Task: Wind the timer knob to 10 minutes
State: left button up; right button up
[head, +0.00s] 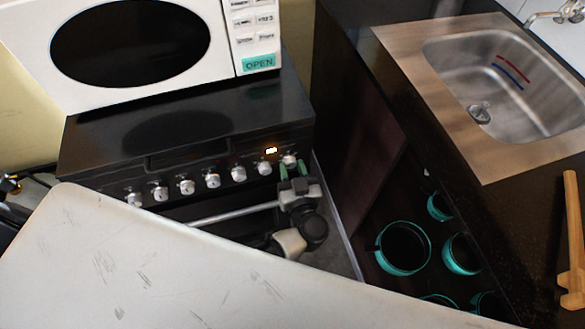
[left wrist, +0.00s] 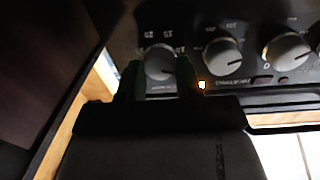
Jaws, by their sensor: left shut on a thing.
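The timer knob (head: 290,160) is the rightmost in a row of silver knobs on the black stove front. In the left wrist view the timer knob (left wrist: 160,62) has minute numbers printed around it. My left gripper (head: 293,170) is at this knob, and its dark green fingers (left wrist: 160,78) stand on either side of it, shut on it. The fingers hide the sides of the knob, and I cannot read its exact setting. My right gripper is not in view.
Other knobs (head: 212,181) line the stove front to the left. A white microwave (head: 150,85) stands on the stove (head: 190,120). A dark counter with a steel sink (head: 510,80) is at the right, with teal-rimmed pots (head: 403,247) below it.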

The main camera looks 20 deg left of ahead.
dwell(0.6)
pick_arm(q)
jog(key=o, duration=0.9)
jog(key=shift+s, duration=0.1)
jog(key=v, duration=1)
jog(key=shift+s+d+b, duration=0.2)
jog(key=shift+s+b, duration=0.1)
jog(key=shift+b, duration=0.05)
